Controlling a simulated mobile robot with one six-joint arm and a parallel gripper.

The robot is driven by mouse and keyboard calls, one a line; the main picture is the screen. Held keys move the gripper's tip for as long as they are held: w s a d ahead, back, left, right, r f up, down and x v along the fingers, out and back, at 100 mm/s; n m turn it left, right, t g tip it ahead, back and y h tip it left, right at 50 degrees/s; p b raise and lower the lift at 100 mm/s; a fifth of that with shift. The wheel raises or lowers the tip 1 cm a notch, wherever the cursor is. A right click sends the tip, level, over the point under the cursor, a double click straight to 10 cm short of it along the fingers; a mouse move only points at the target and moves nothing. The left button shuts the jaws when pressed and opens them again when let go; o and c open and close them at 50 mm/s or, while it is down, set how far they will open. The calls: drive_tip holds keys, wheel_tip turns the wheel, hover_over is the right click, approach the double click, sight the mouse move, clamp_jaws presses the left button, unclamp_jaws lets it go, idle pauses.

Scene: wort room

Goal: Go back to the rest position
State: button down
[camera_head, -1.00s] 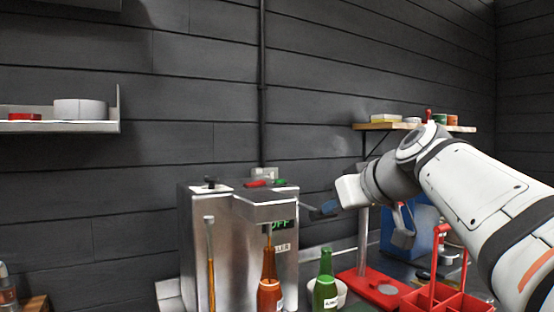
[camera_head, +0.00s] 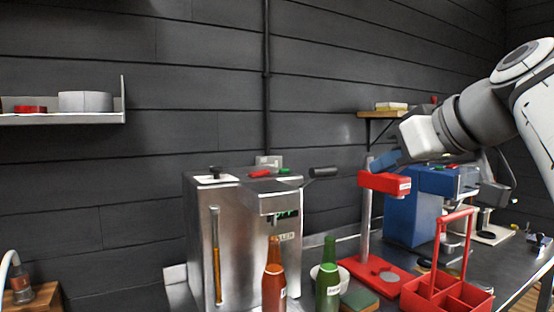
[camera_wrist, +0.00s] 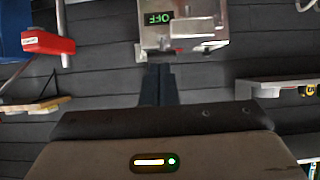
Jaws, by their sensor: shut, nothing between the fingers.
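My gripper (camera_head: 385,162) is at the upper right of the head view, in front of the dark wall and above the red bottle stand. Its fingers are together and empty; in the wrist view the gripper (camera_wrist: 158,85) also shows shut, with nothing between the fingertips. The steel machine (camera_head: 250,235) stands to the left, apart from the gripper. Its black-gripped lever (camera_head: 323,172) sticks out to the right near its top. Its display reads OFF in the wrist view (camera_wrist: 158,18).
An orange-brown bottle (camera_head: 274,285) and a green bottle (camera_head: 328,285) stand before the machine. A red stand (camera_head: 384,182), a blue unit (camera_head: 410,220) and a red carrier (camera_head: 445,293) stand on the right. A wooden shelf (camera_head: 378,114) is behind my gripper. Upper middle space is free.

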idle(0.3)
drive_tip(key=s+a+f+m+g+h+p, duration=0.1)
drive_tip(key=a+f+m+g+p, duration=0.15)
drive_tip(key=f, duration=0.65)
drive_tip(key=a+f+m+g+h+p, duration=0.1)
drive_tip(key=f+m+g+p, duration=0.2)
drive_tip(key=f, duration=0.6)
drive_tip(key=s+f+g+h+p, duration=0.1)
drive_tip(key=s+f+p, duration=0.1)
drive_tip(key=s+f, duration=0.2)
drive_tip(key=s+a+f+g+h+p, duration=0.1)
drive_tip(key=s+f+g+h+p, duration=0.1)
drive_tip(key=f, duration=0.7)
drive_tip(key=s+p, duration=0.1)
drive_tip(key=s, duration=0.1)
drive_tip(key=shift+s+f, duration=0.2)
drive_tip(key=shift+s, duration=0.2)
